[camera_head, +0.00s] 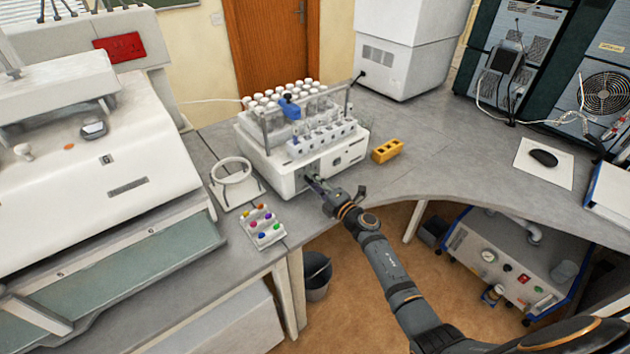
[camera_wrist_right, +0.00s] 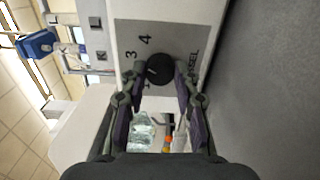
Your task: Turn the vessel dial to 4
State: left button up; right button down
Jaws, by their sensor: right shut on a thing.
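The vessel dial (camera_wrist_right: 159,70) is a round black knob on the grey front panel of the white tablet tester (camera_head: 290,178). In the right wrist view, the numbers 3 and 4 and part of a word ending in "SEL" show around it. My right gripper (camera_wrist_right: 157,84) has its fingers on both sides of the dial and is shut on it. In the head view the right gripper (camera_head: 313,182) reaches the tester's front, and the dial is hidden there. Which number the dial points to is too small to tell. My left gripper is not in view.
Rows of white-capped vials (camera_head: 283,95) stand on the tester. A yellow block (camera_head: 387,151) sits to its right, a white ring stand (camera_head: 236,184) and a tray of coloured pieces (camera_head: 262,228) to its left.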

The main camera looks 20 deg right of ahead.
jog(key=m+p, duration=0.2)
jog(key=m, duration=0.1)
jog(key=shift+r, duration=0.15)
jog(key=shift+m+p, duration=1.3)
jog(key=shift+m, duration=0.5)
jog(key=shift+f, duration=0.2)
jog(key=c, duration=1)
grip_release()
jog(key=v, duration=1.2)
